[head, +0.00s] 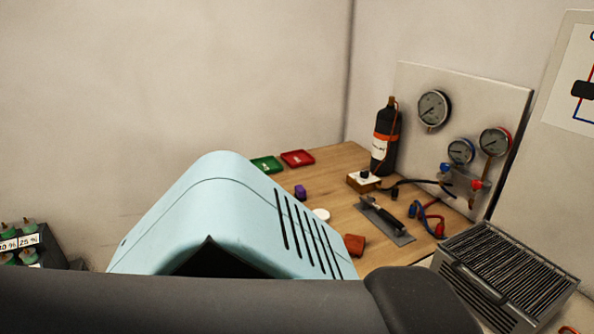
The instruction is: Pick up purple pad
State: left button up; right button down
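A small purple block (300,192), which looks like the purple pad, sits on the wooden table (340,165) in the head view. It is left of the middle of the visible tabletop, just in front of the red tray (297,158) and near the green tray (266,164). A white round piece (321,215) lies close in front of it. Neither of my grippers shows in the view, so their state is hidden.
A black bottle with an orange band (385,140) stands at the back by a gauge panel (465,90). A metal plate with a dark tool (384,218), hoses and a brown block (354,245) lie right. The near left table is hidden.

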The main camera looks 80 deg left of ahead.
aim_at(299, 192)
jog(key=u, duration=2.55)
